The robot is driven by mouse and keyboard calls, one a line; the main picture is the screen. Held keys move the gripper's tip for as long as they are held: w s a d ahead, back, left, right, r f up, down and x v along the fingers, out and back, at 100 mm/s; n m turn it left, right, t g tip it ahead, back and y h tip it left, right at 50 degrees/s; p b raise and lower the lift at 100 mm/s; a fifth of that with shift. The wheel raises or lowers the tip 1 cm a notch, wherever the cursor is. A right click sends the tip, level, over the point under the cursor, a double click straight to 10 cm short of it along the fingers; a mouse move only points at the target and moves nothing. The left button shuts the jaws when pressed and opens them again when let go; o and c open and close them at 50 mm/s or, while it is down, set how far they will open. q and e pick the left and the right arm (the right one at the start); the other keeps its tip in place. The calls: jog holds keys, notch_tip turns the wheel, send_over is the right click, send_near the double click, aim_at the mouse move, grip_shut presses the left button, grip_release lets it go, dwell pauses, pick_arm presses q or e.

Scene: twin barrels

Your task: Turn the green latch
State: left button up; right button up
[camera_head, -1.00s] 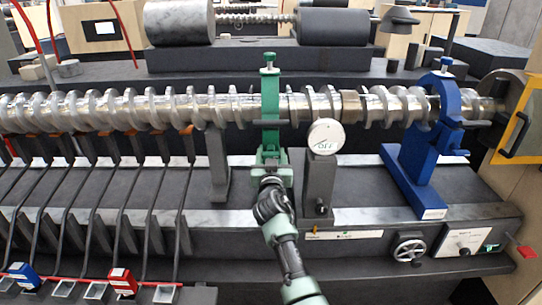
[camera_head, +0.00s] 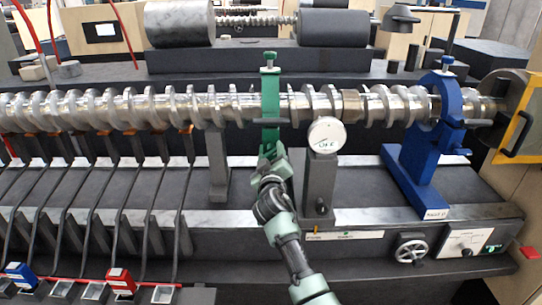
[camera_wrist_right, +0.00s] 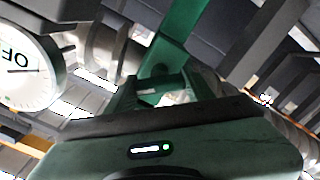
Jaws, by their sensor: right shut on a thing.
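The green latch (camera_head: 270,105) is an upright green bracket across the silver screw shaft, with a knob on top, in the middle of the head view. My right gripper (camera_head: 271,158) comes up from below and is at the lower end of the latch. In the right wrist view the green bar of the latch (camera_wrist_right: 183,28) runs down to my green fingers (camera_wrist_right: 158,88), which are shut on its lower part. The exact contact is partly hidden by the gripper body. My left gripper is not in view.
A round white dial (camera_head: 326,134) on a dark post stands just right of the latch. A blue bracket (camera_head: 425,145) holds the shaft further right. The ridged screw shaft (camera_head: 90,108) runs across behind my gripper. A handwheel (camera_head: 410,251) is at the lower right.

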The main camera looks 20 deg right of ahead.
jog(key=n, duration=0.4)
jog(key=shift+r+n+p, duration=0.1)
jog(key=shift+n+p, duration=0.2)
jog(key=shift+n, duration=0.1)
jog(key=n+p, duration=0.1)
jog(key=n, duration=0.4)
jog(key=shift+d, duration=0.1)
jog(key=shift+n, duration=0.3)
jog(key=o, duration=1.4)
jog(key=shift+w, duration=0.15)
jog(key=b+v, duration=0.1)
jog(key=v, duration=0.6)
jog(key=shift+s, duration=0.4)
